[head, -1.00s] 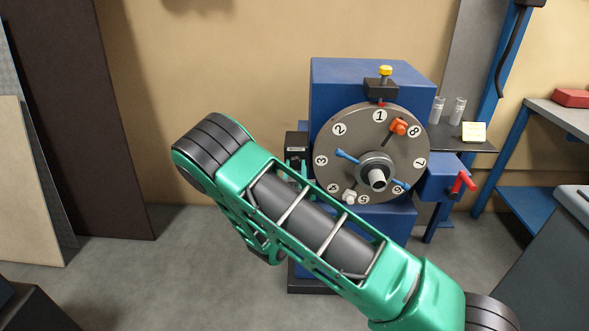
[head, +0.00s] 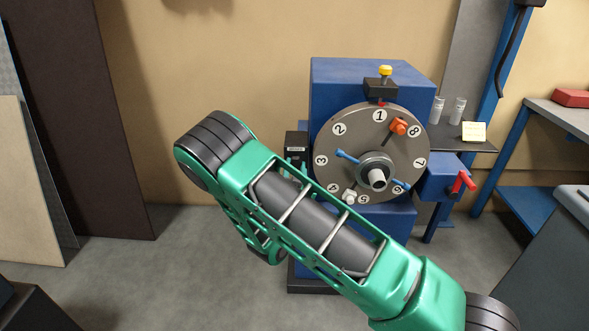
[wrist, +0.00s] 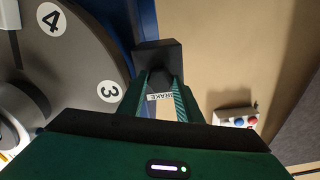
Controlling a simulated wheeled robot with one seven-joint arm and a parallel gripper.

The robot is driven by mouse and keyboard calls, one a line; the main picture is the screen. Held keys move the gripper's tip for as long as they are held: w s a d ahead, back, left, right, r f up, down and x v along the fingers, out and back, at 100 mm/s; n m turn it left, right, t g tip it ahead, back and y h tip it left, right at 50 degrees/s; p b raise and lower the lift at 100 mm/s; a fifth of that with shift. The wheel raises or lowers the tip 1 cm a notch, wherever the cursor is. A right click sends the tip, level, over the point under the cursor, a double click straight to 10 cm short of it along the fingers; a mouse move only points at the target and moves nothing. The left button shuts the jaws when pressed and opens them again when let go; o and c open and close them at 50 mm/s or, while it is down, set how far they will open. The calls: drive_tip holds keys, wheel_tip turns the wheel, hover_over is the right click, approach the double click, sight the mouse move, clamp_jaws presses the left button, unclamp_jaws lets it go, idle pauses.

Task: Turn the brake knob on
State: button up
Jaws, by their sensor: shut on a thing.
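The black brake box (head: 296,142) is on the left side of the blue machine in the head view. In the wrist view, the box (wrist: 157,54) is just ahead of my gripper, with a white BRAKE label (wrist: 160,97). My gripper (wrist: 162,82) has its two green fingers on either side of a dark knob (wrist: 161,78) at the box and is shut on it. The knob's pointer and exact angle cannot be made out. In the head view my green arm hides most of my gripper and the knob.
The large numbered disc (head: 345,125) on the blue machine (head: 335,82) is close to the right of the brake box in the head view. A small panel with red and blue buttons (wrist: 236,119) is on the right in the wrist view. Grey floor (head: 130,270) lies open at left.

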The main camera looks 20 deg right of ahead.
drive_tip(key=o, duration=1)
drive_tip(key=shift+a+f, duration=0.1)
drive_tip(key=shift+f, duration=0.15)
drive_tip(key=shift+o, duration=0.2)
drive_tip(key=shift+r, duration=0.1)
drive_tip(key=shift+s, duration=0.1)
drive_tip(key=v, duration=1)
drive_tip(key=shift+s, duration=0.2)
